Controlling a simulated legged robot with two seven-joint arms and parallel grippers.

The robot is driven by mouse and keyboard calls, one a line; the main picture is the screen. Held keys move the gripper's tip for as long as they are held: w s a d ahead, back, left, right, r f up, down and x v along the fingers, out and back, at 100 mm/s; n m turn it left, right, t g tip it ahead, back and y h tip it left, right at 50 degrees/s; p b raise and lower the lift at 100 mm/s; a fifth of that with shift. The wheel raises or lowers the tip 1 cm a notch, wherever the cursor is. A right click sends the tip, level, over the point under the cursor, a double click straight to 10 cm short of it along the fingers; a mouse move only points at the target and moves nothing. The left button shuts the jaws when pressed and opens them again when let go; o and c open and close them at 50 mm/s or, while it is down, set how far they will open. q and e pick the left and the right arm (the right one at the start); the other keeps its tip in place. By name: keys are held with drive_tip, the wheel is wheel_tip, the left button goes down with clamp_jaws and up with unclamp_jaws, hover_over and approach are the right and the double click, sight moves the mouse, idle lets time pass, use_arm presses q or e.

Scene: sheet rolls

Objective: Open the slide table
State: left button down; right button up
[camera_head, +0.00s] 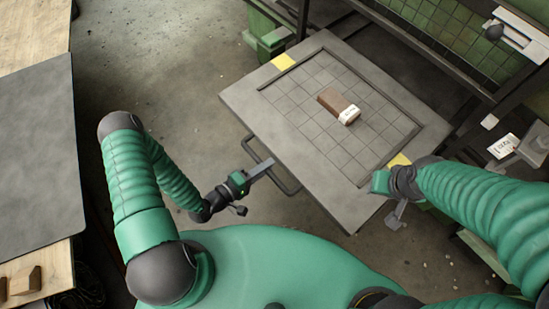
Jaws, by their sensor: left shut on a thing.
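The slide table (322,191) is a grey square plate with a recessed grid panel, and it stands out from the green racking. A dark bar handle (287,188) runs along its near-left edge. My right gripper (396,216) is beside the table's near-right corner, pointing down. It looks apart from the handle, and its jaws are too small to read.
Yellow patches (283,62) mark the table's edge. Green racking (440,45) stands behind. A workbench with a dark mat (35,150) fills the left side. Bare floor (165,60) lies between.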

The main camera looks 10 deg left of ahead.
use_arm(q)
drive_tip(key=shift+s+a+f, duration=0.25)
drive_tip(key=shift+s+a, duration=0.15)
drive_tip(key=shift+s, duration=0.35)
drive_tip(key=c, duration=1.3)
unclamp_jaws()
drive_tip(key=shift+w, duration=0.1)
drive_tip(key=shift+c, duration=0.2)
drive_tip(key=shift+r, duration=0.1)
drive_tip(key=shift+w, duration=0.1)
drive_tip(key=p+v, duration=0.3)
drive_tip(key=v, duration=1.4)
